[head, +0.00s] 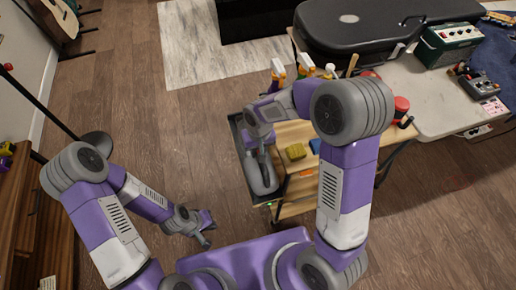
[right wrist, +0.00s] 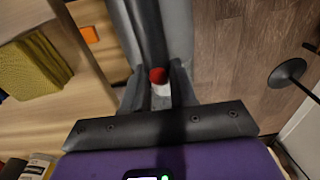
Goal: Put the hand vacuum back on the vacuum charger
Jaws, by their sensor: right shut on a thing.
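The hand vacuum (head: 263,178) is a grey, rounded body at the left side of the wooden cart, under my right forearm in the head view. My right gripper (right wrist: 158,80) is shut on it. In the right wrist view the grey vacuum body (right wrist: 152,30) runs away from the fingers, with a red button between them. My arm covers part of the vacuum in the head view. I cannot clearly make out the vacuum charger. My left gripper (head: 205,232) hangs empty over the floor at lower middle, and its finger gap is unclear.
A dark side tray (head: 240,145) runs along the cart's left edge. A yellow sponge (head: 296,152) and spray bottles (head: 277,72) are on the cart. A workbench with a black guitar case (head: 350,30) stands behind. The floor left of the cart is clear.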

